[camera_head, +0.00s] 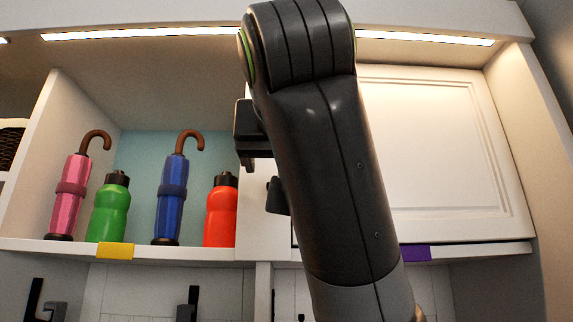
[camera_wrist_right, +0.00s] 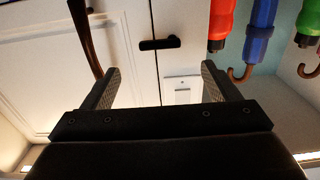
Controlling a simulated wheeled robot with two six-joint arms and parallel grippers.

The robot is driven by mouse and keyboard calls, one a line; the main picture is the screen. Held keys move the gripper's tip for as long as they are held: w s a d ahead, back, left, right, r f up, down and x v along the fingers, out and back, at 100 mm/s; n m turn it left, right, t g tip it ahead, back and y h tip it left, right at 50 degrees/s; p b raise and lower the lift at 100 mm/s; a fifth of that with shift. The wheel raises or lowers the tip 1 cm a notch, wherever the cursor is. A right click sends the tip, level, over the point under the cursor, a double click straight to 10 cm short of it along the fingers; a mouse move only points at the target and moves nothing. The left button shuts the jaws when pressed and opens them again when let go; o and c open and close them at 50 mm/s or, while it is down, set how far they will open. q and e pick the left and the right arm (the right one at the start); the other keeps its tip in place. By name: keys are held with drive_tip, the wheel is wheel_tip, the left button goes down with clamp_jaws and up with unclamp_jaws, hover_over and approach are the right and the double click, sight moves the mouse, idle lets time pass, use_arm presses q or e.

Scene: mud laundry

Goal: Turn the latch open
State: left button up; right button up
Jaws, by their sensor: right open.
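The latch is a small black bar on the edge between the white cabinet door and its post. In the right wrist view the latch (camera_wrist_right: 160,43) lies level, ahead of and between my fingertips, apart from them. In the head view a dark piece that looks like the latch (camera_head: 277,196) shows at my arm's left edge, partly covered. My right gripper (camera_wrist_right: 160,82) is open and empty; in the head view it is mostly hidden behind my arm. The white door (camera_head: 450,150) looks closed. My left gripper is in neither view.
Left of the post, an open shelf holds a pink umbrella (camera_head: 69,195), a green bottle (camera_head: 109,208), a blue umbrella (camera_head: 172,200) and a red bottle (camera_head: 221,212). A dark brown bar (camera_wrist_right: 84,35) is near one finger in the wrist view.

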drive_tip(key=w+p, duration=0.3)
drive_tip(key=w, duration=0.6)
drive_tip(key=shift+w, duration=0.15)
drive_tip(key=c, duration=1)
